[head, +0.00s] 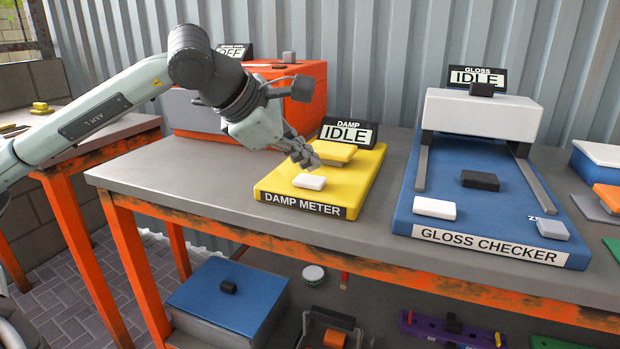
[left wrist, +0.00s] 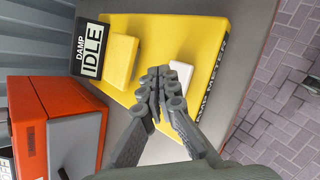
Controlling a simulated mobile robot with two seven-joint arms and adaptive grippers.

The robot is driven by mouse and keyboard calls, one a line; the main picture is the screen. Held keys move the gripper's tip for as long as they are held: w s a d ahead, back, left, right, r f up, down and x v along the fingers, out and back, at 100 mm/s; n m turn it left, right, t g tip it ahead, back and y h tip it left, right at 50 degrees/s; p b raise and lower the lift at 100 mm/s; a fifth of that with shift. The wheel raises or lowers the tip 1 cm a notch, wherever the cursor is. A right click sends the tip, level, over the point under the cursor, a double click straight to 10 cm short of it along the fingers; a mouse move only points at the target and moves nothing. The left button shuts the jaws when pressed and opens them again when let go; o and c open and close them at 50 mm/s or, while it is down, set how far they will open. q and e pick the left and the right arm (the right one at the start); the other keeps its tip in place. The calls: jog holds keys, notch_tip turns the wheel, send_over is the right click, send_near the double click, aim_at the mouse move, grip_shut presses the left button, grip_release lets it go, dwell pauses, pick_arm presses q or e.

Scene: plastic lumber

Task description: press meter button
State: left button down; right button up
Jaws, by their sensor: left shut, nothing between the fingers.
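The yellow damp meter (head: 345,189) sits on the grey bench, with a "DAMP METER" label on its front. Its display (head: 347,134) reads "IDLE". A white button (head: 309,181) lies near its front edge, and a raised yellow block (head: 334,152) is behind it. My left gripper (head: 311,163) is shut and empty, with its fingertips just above and behind the white button. In the left wrist view the fingertips (left wrist: 163,76) are beside the white button (left wrist: 181,74); whether they touch is unclear. My right gripper is out of view.
A blue gloss checker (head: 400,215) stands to the right, its display (head: 477,77) also reading "IDLE". An orange box (head: 308,115) stands behind my left gripper. Bare bench top (head: 160,175) lies left of the meter. A blue-lidded box (head: 225,295) is below.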

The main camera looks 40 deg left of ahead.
aim_at(306, 180)
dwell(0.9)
pick_arm(q)
jog(key=shift+f+b, duration=0.45)
jog(key=shift+b, duration=0.05)
jog(key=shift+f+b, duration=0.55)
dwell(0.5)
jog(key=shift+r, duration=0.1)
jog(key=shift+r+p, duration=0.9)
jog(key=shift+r, duration=0.1)
notch_tip(306, 180, up, 5)
jog(key=p, duration=0.4)
jog(key=shift+p, duration=0.4)
